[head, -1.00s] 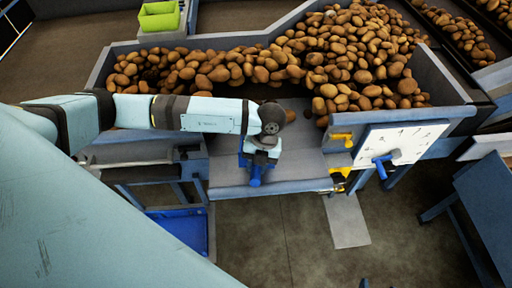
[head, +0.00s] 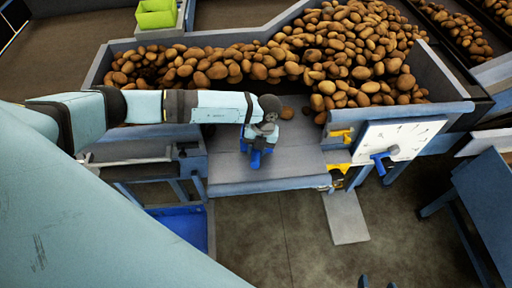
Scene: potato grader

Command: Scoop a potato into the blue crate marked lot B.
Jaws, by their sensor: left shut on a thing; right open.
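Many brown potatoes (head: 350,45) lie heaped in the grey-blue hopper. One potato (head: 287,113) lies apart on the grey tray floor (head: 300,155) in front of the heap. My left gripper (head: 260,140) is over that floor, just left of and nearer than this potato, shut on a blue tool (head: 256,158); the tool's shape is mostly hidden. A blue crate (head: 186,226) stands low at the lower left, partly covered by my body; no lot mark is readable. My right gripper (head: 377,284) shows only two dark fingertips, apart, at the bottom edge.
A white panel with a dial face (head: 400,138) and a blue handle (head: 382,158) stands right of the tray. Yellow fittings (head: 340,134) sit beside it. A green bin (head: 157,15) is at the back left. A blue table (head: 475,200) stands right.

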